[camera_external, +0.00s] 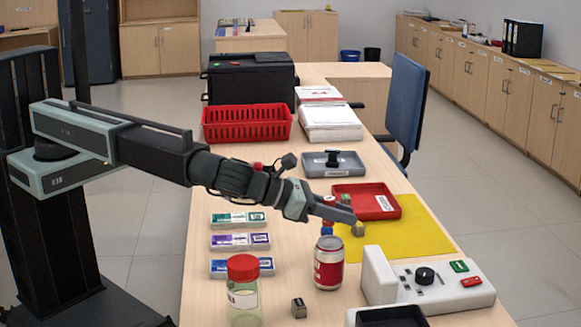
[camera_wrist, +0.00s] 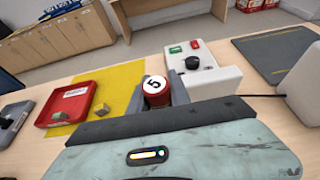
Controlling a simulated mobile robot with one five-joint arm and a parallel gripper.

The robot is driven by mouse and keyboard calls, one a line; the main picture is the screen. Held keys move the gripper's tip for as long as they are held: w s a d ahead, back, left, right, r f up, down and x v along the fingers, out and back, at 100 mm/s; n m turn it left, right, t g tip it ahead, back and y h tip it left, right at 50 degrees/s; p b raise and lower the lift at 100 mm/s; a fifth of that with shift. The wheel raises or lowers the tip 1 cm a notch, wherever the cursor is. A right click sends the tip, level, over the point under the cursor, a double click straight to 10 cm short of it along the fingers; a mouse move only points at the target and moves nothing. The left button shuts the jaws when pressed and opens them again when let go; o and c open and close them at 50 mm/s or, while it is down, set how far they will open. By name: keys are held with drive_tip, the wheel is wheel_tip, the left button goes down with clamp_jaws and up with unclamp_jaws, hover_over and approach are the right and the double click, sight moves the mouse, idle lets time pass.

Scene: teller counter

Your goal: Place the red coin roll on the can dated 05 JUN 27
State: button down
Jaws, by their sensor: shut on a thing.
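My gripper (camera_external: 336,214) is shut on the red coin roll (camera_wrist: 155,93), which stands upright between the fingers with its white "5" end up in the wrist view. In the external view the fingers mostly hide the roll. A small red and blue patch shows just under them. No date is readable on the can. The can is hidden in the wrist view.
A jar with a red lid (camera_external: 243,268) stands left of the can, a white device (camera_external: 425,280) to its right. A small metal block (camera_external: 299,308) lies in front. Behind are a yellow mat (camera_external: 425,232), a red tray (camera_external: 383,207) and a small block (camera_external: 358,229). Banded bundles (camera_external: 240,241) lie left.

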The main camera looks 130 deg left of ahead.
sight(332, 225)
drive_tip(key=f+b, duration=0.4)
drive_tip(key=shift+w, duration=0.3)
drive_tip(key=shift+r, duration=0.2)
drive_tip(key=shift+f, duration=0.15)
drive_tip(key=c, duration=1.2)
unclamp_jaws()
